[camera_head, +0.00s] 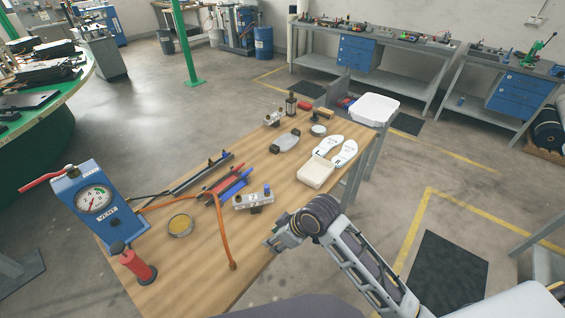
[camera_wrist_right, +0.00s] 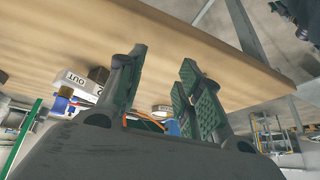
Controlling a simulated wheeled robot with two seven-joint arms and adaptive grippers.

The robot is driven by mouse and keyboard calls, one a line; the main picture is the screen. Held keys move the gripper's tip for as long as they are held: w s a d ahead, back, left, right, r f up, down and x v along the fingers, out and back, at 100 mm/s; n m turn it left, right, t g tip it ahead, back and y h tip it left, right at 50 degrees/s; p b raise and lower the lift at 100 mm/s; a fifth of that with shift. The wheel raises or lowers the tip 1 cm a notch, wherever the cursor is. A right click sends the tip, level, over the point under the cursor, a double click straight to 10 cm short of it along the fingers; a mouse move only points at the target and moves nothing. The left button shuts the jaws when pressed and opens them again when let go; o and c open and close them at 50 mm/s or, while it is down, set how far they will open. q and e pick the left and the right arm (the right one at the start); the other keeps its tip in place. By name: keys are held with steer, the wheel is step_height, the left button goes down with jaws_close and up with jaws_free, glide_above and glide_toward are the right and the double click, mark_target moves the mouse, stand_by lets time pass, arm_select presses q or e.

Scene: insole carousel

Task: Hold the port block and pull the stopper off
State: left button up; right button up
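My left gripper is in neither view.
Red and blue tools (camera_head: 230,183) lie behind the block. White insoles (camera_head: 335,150) and a cream box (camera_head: 316,173) are to the right.

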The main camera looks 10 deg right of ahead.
steer(key=shift+w+a+r+n+g+y, duration=0.8)
steer(key=shift+w+a+r+n, duration=0.95)
steer(key=shift+w+n, duration=1.6)
steer(key=w+d+r+g, duration=0.1)
steer(key=w+d+r, duration=0.7)
steer(key=w, duration=0.4)
steer(key=shift+d+r+n, duration=0.35)
steer(key=shift+d+r, duration=0.05)
steer(key=shift+d, duration=0.4)
steer(key=shift+w, duration=0.1)
